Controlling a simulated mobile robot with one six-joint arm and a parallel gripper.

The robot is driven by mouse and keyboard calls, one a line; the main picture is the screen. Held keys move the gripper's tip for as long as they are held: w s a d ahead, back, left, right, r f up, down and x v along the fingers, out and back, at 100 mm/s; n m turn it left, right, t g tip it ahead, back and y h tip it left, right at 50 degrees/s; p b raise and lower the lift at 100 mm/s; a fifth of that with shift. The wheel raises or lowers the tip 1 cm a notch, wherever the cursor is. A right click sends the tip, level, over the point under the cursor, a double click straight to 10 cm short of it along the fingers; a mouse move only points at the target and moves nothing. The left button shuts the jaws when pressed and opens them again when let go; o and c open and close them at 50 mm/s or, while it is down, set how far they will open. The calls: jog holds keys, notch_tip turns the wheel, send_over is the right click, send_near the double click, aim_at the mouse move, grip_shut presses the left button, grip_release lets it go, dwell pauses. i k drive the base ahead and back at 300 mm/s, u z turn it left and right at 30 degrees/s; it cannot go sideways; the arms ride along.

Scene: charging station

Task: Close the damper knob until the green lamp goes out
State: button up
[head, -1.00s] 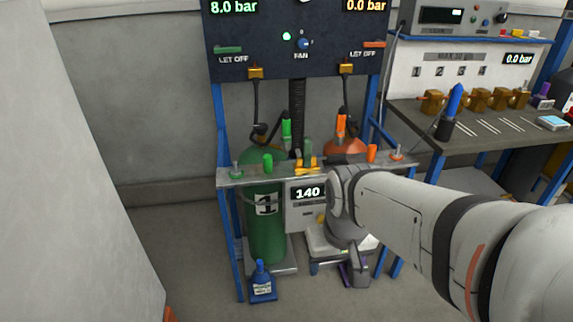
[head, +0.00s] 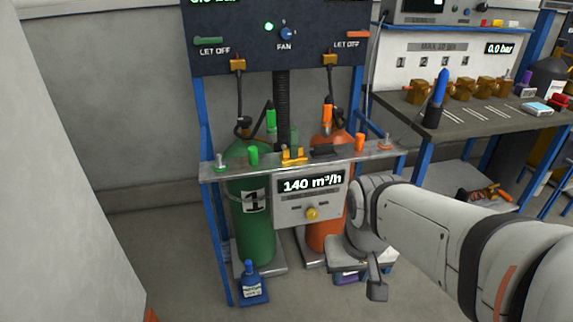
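A small yellow knob (head: 311,213), apparently the damper knob, sits on a grey box under a lit display (head: 312,184) reading 140 m³/h. Its label is too small to read. A lit green lamp (head: 268,27) is on the dark upper panel, beside the blue FAN switch (head: 286,34). My gripper (head: 377,291) hangs low at the end of my arm, below and right of the knob and apart from it. Its fingers are too small and turned away to show whether they are open.
A green cylinder (head: 252,222) and an orange cylinder (head: 322,238) stand behind the metal rail (head: 225,172). A blue bottle (head: 251,286) is at front left. A workbench (head: 480,121) is at right. The space before the knob looks clear.

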aim_at(312, 214)
jog(key=u, duration=0.1)
jog(key=k, duration=0.75)
jog(key=z, duration=0.75)
jog(key=i, duration=1)
jog(key=z, duration=0.1)
